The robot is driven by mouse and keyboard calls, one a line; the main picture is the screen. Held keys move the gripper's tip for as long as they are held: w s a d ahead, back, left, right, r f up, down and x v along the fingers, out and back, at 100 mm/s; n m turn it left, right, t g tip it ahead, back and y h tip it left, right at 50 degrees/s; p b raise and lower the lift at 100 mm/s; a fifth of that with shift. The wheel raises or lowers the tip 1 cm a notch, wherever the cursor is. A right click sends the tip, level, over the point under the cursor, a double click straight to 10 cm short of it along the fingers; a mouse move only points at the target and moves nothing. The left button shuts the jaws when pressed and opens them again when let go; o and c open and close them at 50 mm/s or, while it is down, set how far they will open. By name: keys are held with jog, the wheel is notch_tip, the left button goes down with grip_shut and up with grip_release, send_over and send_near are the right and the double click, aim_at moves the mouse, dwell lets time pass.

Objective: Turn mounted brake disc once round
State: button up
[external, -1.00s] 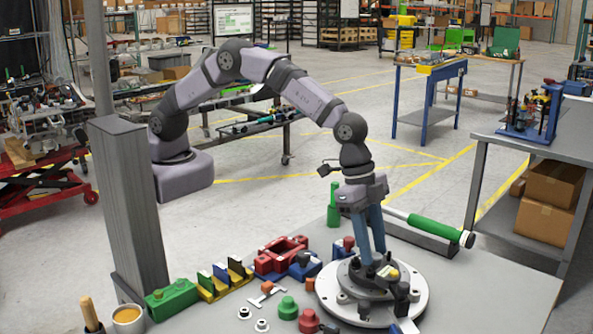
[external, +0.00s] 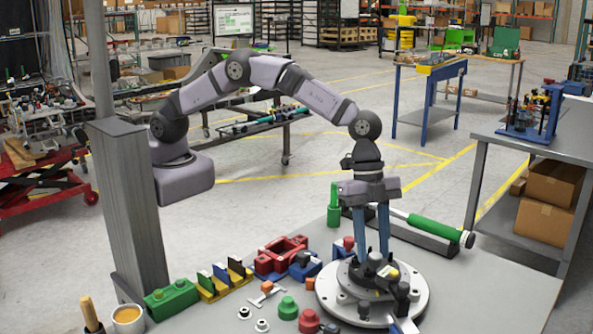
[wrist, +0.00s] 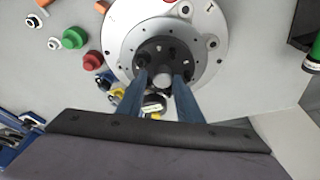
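The mounted brake disc (external: 336,302) is a silver disc with holes, lying flat on the bench fixture with a dark hub at its centre. In the wrist view the disc (wrist: 122,40) fills the upper middle, with the black hub (wrist: 160,50) on it. My gripper (external: 374,258) points down over the hub, its two blue fingers apart. In the wrist view my gripper (wrist: 162,80) has a fingertip on each side of a small grey round stub, with gaps visible. Whether the tips touch the hub is unclear.
A green-handled tool (external: 432,229) lies in a grey holder behind the disc. Red blocks (external: 280,255), a yellow slotted rack (external: 222,281), a green block (external: 172,298) and small knobs (external: 288,307) crowd the bench left of the disc. The bench right of the disc is clear.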

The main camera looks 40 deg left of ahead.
jog(key=shift+m, duration=0.5)
jog(key=shift+f+m+g+y+p, duration=0.1)
jog(key=shift+m+g+y+p, duration=0.4)
jog(key=shift+m, duration=1.2)
jog(key=shift+s, duration=0.1)
